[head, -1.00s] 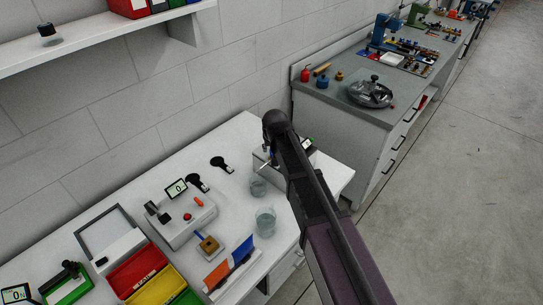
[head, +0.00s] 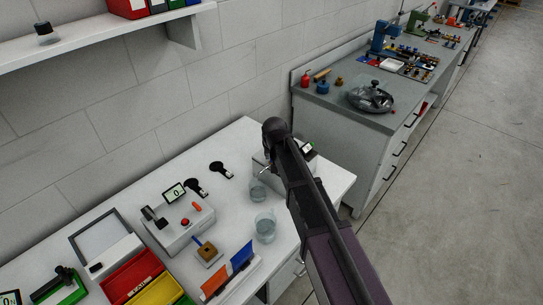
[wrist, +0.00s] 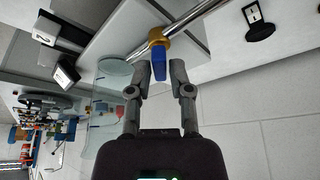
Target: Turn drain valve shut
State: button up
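The drain valve shows in the wrist view as a blue lever (wrist: 158,64) on a brass body (wrist: 156,38), fitted on a shiny metal pipe (wrist: 192,16). The lever points toward my gripper (wrist: 158,76). My gripper is open, with one finger on each side of the lever's end. A gap shows between the lever and each finger. In the head view my arm hides the gripper and the valve. A clear glass beaker (head: 258,188) stands on the bench beside the arm and in front of the grey box (head: 262,160).
A second beaker (head: 265,228) stands nearer on the white bench (head: 235,150). A device with a small screen (head: 180,227), colored bins (head: 135,274) and orange and blue cards (head: 241,256) are to the left. A grey workbench (head: 340,115) stands beyond.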

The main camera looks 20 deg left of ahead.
grip_shut()
jog(key=shift+n, duration=0.5)
jog(key=n+y, duration=0.1)
jog(key=n, duration=0.1)
jog(key=shift+w+d+n+g, duration=0.1)
jog(key=shift+n+g, duration=0.2)
jog(key=shift+g, duration=0.1)
jog(key=shift+d+n+g+y, duration=0.1)
jog(key=shift+n+g+y, duration=0.25)
jog(key=shift+n, duration=0.8)
jog(key=shift+n+g+y, duration=0.15)
jog(key=shift+n+g, duration=0.3)
jog(key=shift+n, duration=0.7)
jog(key=o, duration=0.6)
grip_release()
